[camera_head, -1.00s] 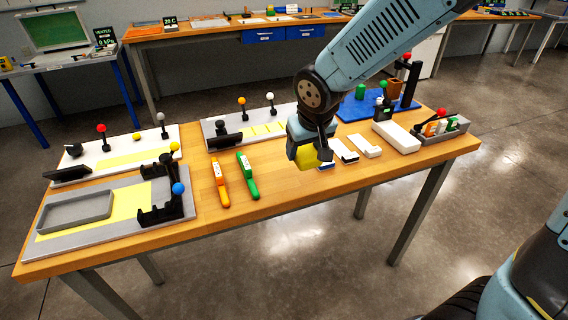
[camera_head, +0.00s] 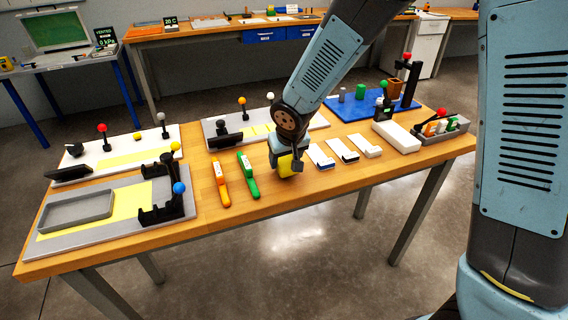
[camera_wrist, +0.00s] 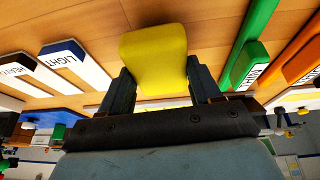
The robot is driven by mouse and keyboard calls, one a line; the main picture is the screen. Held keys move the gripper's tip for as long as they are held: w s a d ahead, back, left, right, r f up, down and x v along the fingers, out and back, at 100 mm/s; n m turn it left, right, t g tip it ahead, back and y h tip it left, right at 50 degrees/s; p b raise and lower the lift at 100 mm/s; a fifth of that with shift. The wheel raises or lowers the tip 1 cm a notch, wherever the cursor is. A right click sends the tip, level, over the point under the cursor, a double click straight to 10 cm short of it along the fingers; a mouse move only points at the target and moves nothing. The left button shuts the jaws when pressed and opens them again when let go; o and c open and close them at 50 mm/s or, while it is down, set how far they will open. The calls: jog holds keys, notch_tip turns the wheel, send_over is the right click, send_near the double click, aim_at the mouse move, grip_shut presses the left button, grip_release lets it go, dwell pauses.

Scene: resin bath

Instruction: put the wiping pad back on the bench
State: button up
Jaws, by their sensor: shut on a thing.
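The wiping pad (camera_wrist: 155,58) is a yellow block, seen close up in the wrist view between the two dark fingers of my gripper (camera_wrist: 158,88). My gripper is shut on it.
An orange tool (camera_head: 220,184) lies beside the green one. White blocks (camera_head: 321,156) lie just right of my gripper, one labelled LIGHT in the wrist view. A grey plate with a black-handled fixture (camera_head: 230,139) is behind. Bare wood lies in front, toward the bench edge.

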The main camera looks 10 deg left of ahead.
jog(key=shift+f, duration=1.1)
jog(key=o, duration=1)
jog(key=shift+o, duration=0.2)
jog(key=v, duration=1.2)
jog(key=shift+d+r, duration=0.1)
jog(key=shift+r, duration=0.05)
